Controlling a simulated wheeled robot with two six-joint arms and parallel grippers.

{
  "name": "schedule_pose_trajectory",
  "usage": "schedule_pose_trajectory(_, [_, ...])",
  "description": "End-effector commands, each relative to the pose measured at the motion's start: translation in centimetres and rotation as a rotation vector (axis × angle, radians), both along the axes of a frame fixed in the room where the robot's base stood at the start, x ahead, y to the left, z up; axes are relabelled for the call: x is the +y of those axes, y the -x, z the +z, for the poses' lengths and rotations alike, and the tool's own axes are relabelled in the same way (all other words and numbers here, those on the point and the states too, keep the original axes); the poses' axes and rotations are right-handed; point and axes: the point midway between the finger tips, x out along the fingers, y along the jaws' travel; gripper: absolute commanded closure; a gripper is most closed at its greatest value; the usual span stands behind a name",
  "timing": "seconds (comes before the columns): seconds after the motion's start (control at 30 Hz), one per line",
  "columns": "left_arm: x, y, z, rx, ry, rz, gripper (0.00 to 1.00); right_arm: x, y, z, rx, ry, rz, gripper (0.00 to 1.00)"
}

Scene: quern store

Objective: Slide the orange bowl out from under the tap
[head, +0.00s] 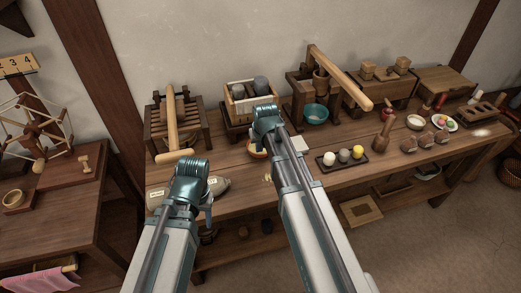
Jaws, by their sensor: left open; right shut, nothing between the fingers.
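A small orange bowl (255,154) shows on the wooden bench in the head view, in front of the crate with grey stones. My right arm covers its right part. I cannot make out the tap; my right wrist covers the area just above the bowl. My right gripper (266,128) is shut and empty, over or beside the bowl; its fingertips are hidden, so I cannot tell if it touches. My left gripper (207,206) is open and empty near the bench's front edge, left of the bowl, beside a grey labelled sack (211,189).
A slatted wooden press (180,122) stands left, its bar sticking forward. The stone crate (236,106) is behind the bowl. A teal bowl (315,114) sits under a lever frame (300,86).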

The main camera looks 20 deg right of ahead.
Motion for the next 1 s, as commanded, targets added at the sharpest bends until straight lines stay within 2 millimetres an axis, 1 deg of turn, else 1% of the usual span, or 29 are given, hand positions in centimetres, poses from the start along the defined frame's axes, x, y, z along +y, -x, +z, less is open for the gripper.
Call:
schedule_pose_trajectory(0.03, [0.0,0.0,-0.7,0.000,0.000,0.000,0.50,0.0,-0.2,-0.7,0.000,0.000,0.000,1.00])
schedule_pose_trajectory(0.1, [0.0,0.0,-0.8,0.000,0.000,0.000,0.50,0.0,-0.3,-0.8,0.000,0.000,0.000,1.00])
schedule_pose_trajectory(0.43, [0.0,0.0,-0.7,0.000,0.000,0.000,0.50,0.0,-0.2,-0.7,0.000,0.000,0.000,1.00])
schedule_pose_trajectory(0.53, [0.0,0.0,-0.7,0.000,0.000,0.000,0.50,0.0,0.2,-0.7,0.000,0.000,0.000,1.00])
schedule_pose_trajectory(0.67, [0.0,0.0,-0.7,0.000,0.000,0.000,0.50,0.0,2.2,-0.7,0.000,0.000,0.000,1.00])
schedule_pose_trajectory(0.8, [0.0,0.0,-0.7,0.000,0.000,0.000,0.50,0.1,5.6,-0.7,0.000,0.000,0.000,1.00])
schedule_pose_trajectory(0.9, [0.0,0.0,-0.7,0.000,0.000,0.000,0.50,0.1,7.8,-0.7,0.000,0.000,0.000,1.00])
schedule_pose_trajectory(1.0, [0.0,0.0,-0.7,0.000,0.000,0.000,0.50,0.1,8.5,-0.7,0.000,0.000,0.000,1.00])
